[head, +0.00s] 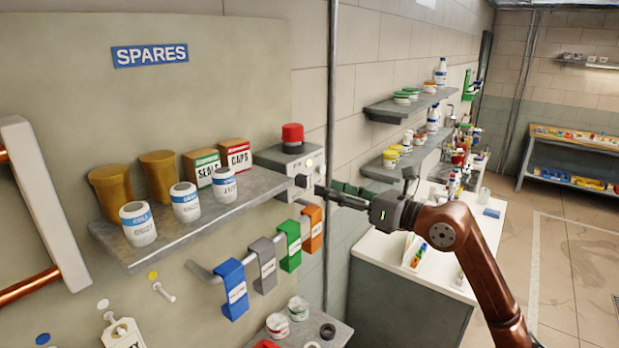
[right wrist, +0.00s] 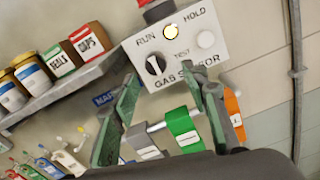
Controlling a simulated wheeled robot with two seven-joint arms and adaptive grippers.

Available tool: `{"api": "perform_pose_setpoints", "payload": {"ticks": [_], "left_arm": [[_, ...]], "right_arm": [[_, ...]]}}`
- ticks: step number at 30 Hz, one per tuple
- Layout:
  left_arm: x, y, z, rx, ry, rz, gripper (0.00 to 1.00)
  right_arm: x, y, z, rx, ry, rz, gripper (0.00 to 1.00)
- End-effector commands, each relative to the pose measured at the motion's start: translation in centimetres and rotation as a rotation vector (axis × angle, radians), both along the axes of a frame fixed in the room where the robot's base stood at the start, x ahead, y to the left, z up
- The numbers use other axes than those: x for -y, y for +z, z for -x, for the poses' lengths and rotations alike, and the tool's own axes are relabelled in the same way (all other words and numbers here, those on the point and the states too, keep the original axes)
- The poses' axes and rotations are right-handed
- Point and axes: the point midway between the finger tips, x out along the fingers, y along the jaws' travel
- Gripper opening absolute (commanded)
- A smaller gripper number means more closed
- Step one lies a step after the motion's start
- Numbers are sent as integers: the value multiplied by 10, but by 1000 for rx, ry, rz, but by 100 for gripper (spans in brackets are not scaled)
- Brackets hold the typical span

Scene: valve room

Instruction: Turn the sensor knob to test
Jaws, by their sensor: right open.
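The gas sensor is a pale box (head: 285,158) with a red dome on top, at the right end of the shelf. In the right wrist view its front face (right wrist: 215,55) reads RUN, HOLD, TEST and GAS SENSOR. The black round knob (right wrist: 155,65) sits left of the word TEST; a light mark crosses it at a slant, and which label it points to is hard to tell. My right gripper (head: 328,192) is in front of the box. In the wrist view its green fingers (right wrist: 158,76) are spread and empty, with the knob between their tips, seemingly untouched. My left gripper is out of view.
A yellow lamp (right wrist: 171,32) is lit on the box, beside a white round part (right wrist: 205,39). The shelf (head: 190,225) holds jars and cartons. Below the box, a rail carries coloured tags, including a green one (head: 290,245) and an orange one (head: 312,228).

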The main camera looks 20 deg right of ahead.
Motion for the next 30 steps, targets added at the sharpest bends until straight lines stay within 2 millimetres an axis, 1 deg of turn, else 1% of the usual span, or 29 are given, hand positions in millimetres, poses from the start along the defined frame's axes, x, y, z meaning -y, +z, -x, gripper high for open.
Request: {"api": "perform_pose_setpoints", "payload": {"ticks": [1,3,6,8,11,15,18,21,26,30], "left_arm": [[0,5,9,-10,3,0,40],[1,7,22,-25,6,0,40],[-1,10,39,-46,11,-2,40],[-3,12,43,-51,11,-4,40],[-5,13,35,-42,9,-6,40],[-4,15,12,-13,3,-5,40],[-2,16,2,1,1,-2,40],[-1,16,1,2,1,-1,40],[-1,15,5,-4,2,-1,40],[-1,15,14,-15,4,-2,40]], "right_arm": [[-11,4,-10,0,12,-6,42],[-22,3,-22,-2,17,-7,42],[-33,2,-35,-4,19,-7,42],[-36,2,-40,-3,19,-8,42],[-40,1,-46,-3,17,-6,42],[-42,0,-49,-3,15,-5,42],[-42,-1,-49,-3,15,-5,42],[-41,-1,-49,-3,15,-5,41],[-40,-1,-48,-3,13,-5,30],[-40,-1,-48,-4,13,-6,20]]}}
